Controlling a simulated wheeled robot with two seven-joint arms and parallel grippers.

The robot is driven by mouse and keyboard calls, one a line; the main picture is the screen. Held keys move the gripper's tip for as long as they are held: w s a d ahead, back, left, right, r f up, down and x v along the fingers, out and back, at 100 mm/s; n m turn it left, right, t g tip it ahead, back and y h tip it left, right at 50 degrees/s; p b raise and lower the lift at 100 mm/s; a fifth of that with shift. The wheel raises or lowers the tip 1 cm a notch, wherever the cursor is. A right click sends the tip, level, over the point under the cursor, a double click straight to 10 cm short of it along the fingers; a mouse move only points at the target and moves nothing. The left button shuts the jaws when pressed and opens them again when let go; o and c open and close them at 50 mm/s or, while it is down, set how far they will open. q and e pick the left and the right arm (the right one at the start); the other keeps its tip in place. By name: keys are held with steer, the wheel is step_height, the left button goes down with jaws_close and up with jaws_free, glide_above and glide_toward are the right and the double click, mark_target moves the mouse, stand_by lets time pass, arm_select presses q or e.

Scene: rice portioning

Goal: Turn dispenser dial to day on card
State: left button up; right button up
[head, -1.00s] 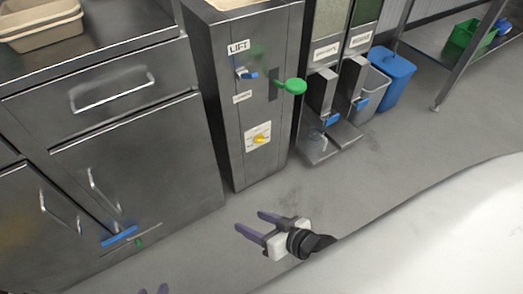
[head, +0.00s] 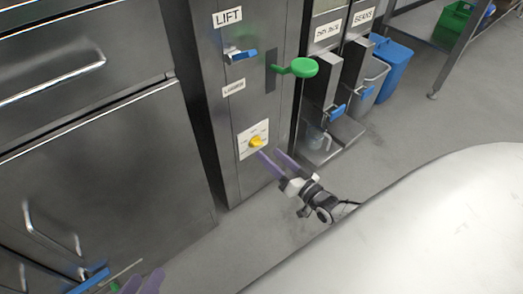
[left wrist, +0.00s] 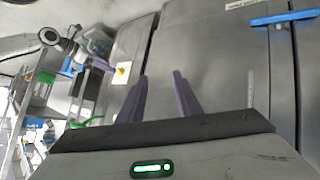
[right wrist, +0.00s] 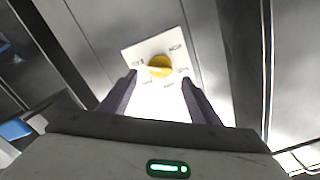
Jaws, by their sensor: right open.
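The yellow dial (head: 256,142) sits on a white label plate (head: 245,152) low on the front of the steel dispenser labelled LIFT. In the right wrist view the dial (right wrist: 160,66) lies ahead, between the fingertips, with small print around it too blurred to read. My right gripper (head: 270,157) is open and empty, just in front of and below the dial, apart from it. My left gripper (head: 143,282) is at the bottom edge of the head view; its fingers (left wrist: 160,78) are apart with nothing between them. I cannot make out a day card.
A green knob lever (head: 304,67) and a blue lever (head: 241,55) stick out above the dial. Steel drawers (head: 90,150) fill the left.

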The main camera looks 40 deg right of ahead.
mark_target(259, 145)
arm_select(q)
steer(key=shift+d+r+t+h+b, duration=0.4)
steer(key=shift+d+r+h+b, duration=0.1)
steer(key=shift+r+b, duration=0.3)
arm_select(e)
steer(key=shift+w+a, duration=0.15)
steer(key=shift+w, duration=1.15)
steer(key=shift+w+a, duration=0.1)
steer(key=shift+w, duration=1.15)
steer(key=c, duration=1.1)
